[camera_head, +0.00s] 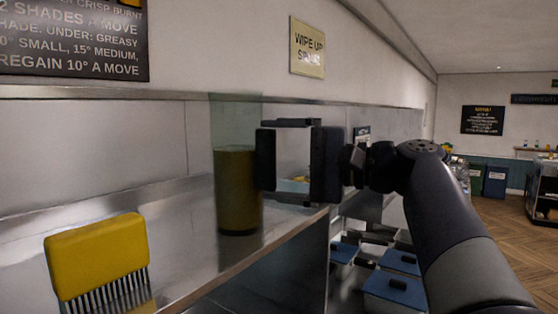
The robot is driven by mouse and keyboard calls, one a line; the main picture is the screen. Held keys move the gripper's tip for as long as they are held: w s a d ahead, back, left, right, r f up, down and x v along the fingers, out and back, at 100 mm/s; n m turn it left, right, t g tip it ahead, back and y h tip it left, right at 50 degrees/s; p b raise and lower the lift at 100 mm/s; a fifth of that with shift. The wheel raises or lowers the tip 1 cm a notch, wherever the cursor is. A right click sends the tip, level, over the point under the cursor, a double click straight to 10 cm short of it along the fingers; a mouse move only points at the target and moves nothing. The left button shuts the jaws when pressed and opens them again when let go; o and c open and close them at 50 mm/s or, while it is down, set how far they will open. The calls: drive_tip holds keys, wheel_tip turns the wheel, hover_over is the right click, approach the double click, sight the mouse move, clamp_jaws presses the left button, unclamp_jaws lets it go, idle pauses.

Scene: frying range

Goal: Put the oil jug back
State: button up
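The oil jug (237,190) is a tall clear cylinder, upright over the steel counter, with dark brownish-green oil filling its lower part. Its upper part is empty and see-through. My gripper (293,160) is at the jug's right side, with an empty gap framed between its dark parts, and it looks open. Its left dark plate overlaps the jug's right edge in the picture. I cannot tell whether the two touch.
A yellow bristled tool (98,258) is at the front left of the steel counter (165,215). A shelf edge runs along the wall. Blue-lidded bins (397,262) stand low beyond the counter edge. Open wooden floor (505,225) lies to the right.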

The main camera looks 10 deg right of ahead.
drive_tip(key=shift+o, duration=0.3)
drive_tip(key=shift+r, duration=0.2)
drive_tip(key=b+v, duration=0.1)
drive_tip(key=v, duration=1.1)
drive_tip(key=shift+c, duration=0.3)
